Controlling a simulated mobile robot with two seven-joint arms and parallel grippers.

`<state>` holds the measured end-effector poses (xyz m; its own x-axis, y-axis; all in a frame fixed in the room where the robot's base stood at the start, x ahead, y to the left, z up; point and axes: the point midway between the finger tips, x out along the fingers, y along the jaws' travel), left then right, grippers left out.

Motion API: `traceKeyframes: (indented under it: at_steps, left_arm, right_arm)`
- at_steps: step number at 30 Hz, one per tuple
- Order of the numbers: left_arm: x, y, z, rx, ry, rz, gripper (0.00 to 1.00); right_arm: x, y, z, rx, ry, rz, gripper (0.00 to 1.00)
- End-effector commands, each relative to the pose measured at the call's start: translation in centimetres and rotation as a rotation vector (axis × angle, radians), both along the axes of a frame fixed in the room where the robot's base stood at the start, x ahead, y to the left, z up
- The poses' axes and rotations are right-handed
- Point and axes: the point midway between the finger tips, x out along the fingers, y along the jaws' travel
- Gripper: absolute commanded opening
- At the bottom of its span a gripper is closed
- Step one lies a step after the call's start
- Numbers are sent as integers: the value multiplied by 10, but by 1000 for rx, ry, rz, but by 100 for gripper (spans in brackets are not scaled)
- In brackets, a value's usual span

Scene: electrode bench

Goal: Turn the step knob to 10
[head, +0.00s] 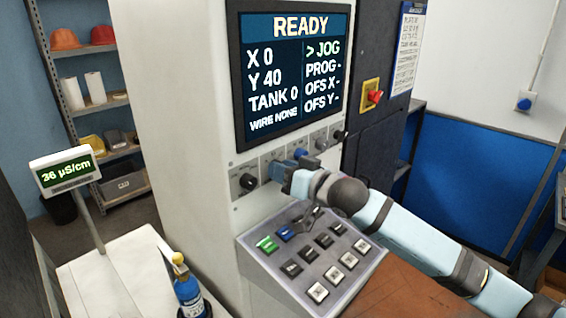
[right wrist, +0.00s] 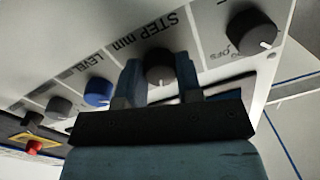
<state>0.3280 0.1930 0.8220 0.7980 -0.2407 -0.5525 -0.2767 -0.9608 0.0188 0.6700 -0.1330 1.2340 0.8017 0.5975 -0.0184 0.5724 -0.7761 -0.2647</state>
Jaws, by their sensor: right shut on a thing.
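The step knob (right wrist: 160,66) is black and sits under the printed word "STEP" in the right wrist view. My right gripper (right wrist: 160,78) has one finger on each side of it and is shut on it. In the head view my right gripper (head: 278,170) reaches the knob row from the right and hides the step knob. The scale around the knob and its setting are not readable. The screen (head: 291,75) reads READY, X 0, Y 40, TANK 0, WIRE NONE, with the marker at JOG. My left gripper is not in view.
A sloped keypad (head: 310,255) lies below my right arm. A red switch (head: 375,96) is right of the screen. A blue bottle (head: 188,292) and a meter (head: 65,170) stand at left.

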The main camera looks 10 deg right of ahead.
Motion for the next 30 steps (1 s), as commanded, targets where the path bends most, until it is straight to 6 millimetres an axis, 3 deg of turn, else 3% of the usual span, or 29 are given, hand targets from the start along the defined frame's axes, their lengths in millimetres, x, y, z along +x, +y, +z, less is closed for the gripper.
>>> traceKeyframes:
  at_steps: [3,12,30]
  left_arm:
    - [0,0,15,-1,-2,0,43]
    - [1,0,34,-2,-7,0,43]
    - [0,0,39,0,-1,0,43]
  right_arm:
    - [0,0,4,-85,-55,0,9]
    - [0,0,3,-265,-176,0,9]
    - [0,0,1,-387,-259,0,9]
